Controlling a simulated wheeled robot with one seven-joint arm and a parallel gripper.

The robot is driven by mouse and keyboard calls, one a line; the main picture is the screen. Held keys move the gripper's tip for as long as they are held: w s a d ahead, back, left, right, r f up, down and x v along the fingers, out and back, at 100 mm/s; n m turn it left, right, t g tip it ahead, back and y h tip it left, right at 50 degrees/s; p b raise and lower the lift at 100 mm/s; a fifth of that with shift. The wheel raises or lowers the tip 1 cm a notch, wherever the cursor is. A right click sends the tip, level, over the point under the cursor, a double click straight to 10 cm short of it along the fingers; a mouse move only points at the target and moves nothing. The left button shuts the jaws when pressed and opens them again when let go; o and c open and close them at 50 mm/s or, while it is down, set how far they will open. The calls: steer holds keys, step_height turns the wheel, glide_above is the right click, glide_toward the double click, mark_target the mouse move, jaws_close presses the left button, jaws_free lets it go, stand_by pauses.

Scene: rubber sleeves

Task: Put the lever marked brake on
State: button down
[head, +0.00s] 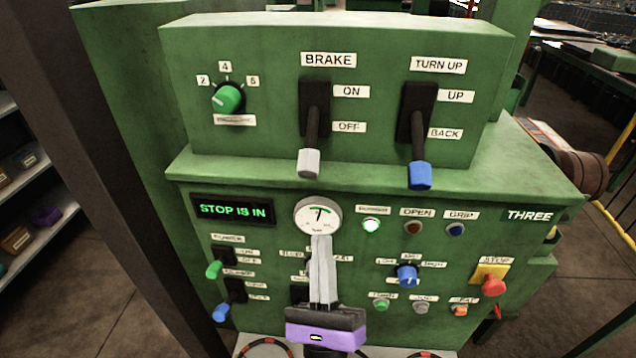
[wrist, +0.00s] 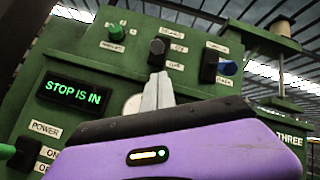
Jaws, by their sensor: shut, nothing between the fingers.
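The brake lever (head: 309,161) has a light grey tip and a black shaft in a black slot under the label BRAKE (head: 328,60). It points down, at the OFF label (head: 349,127); the ON label (head: 351,91) is above. My gripper (head: 321,238) is shut and empty, fingers pointing up, in front of the lower panel and below the lever's tip. It covers part of the round gauge (head: 318,212). In the wrist view, the shut fingers (wrist: 158,76) point up towards the brake lever (wrist: 157,48); I see no clear contact.
A blue-tipped lever (head: 420,175) marked TURN UP hangs down to the right, at BACK. A green dial (head: 228,98) is to the left. The ledge (head: 380,180) juts out under both levers. Small switches and a red stop button (head: 494,285) fill the lower panel.

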stand_by(0.4)
steer(key=p, duration=0.4)
glide_toward(311, 140)
steer(key=w, duration=0.3)
steer(key=shift+w+d, duration=0.4)
steer(key=shift+w, duration=0.35)
steer(key=shift+s, duration=0.1)
